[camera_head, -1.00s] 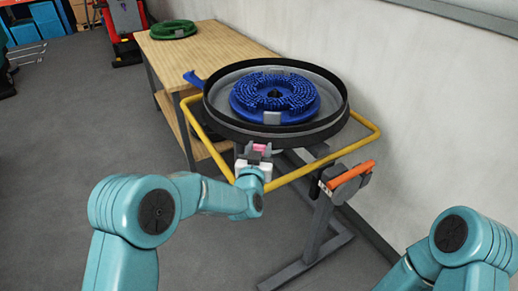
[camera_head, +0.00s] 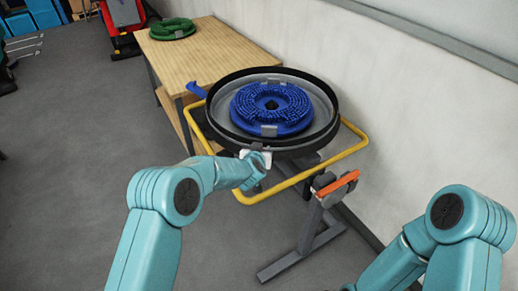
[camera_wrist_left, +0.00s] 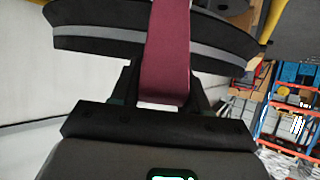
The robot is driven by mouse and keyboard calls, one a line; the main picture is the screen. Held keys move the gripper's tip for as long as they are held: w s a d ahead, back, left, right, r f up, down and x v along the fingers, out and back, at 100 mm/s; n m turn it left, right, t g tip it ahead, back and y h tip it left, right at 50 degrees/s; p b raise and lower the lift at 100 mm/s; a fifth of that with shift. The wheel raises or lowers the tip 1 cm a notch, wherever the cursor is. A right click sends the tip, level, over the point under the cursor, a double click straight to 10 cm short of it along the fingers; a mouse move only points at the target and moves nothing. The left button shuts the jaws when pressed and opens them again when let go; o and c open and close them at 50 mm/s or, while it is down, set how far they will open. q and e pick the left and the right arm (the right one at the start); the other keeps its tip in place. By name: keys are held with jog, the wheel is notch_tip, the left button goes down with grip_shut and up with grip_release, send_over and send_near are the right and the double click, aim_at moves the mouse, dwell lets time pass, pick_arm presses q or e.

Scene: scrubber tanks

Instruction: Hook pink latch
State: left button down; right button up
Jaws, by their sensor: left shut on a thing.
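The pink latch (camera_wrist_left: 167,55) shows as a dark pink strap in the left wrist view, running down between the fingers of my left gripper (camera_wrist_left: 163,95). That gripper is shut on it. In the head view my left gripper (camera_head: 258,158) is at the front rim of the round black and grey tank (camera_head: 325,128), and it hides the latch there. Whether the latch touches a catch cannot be seen. My right arm is at the lower right, with its gripper out of view.
A blue brush disc (camera_head: 298,122) lies in the tank. A yellow tube frame (camera_head: 310,175) surrounds the stand, with an orange handle (camera_head: 338,182) at its right. A wooden table (camera_head: 215,50) with a green disc (camera_head: 172,29) stands behind. A wall (camera_head: 430,90) is at right.

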pick_arm(q)
jog(key=shift+w+r, duration=0.1)
jog(key=shift+r, duration=0.05)
jog(key=c, duration=0.7)
grip_release()
jog(key=shift+c, duration=0.2)
jog(key=shift+o, duration=0.5)
jog(key=shift+w, duration=0.1)
jog(key=shift+s, duration=0.35)
jog(key=d+b+v, duration=0.1)
jog(key=b+v, duration=0.1)
jog(key=v, duration=1.3)
jog(key=shift+s+a+r, duration=0.25)
jog(key=shift+a, duration=0.25)
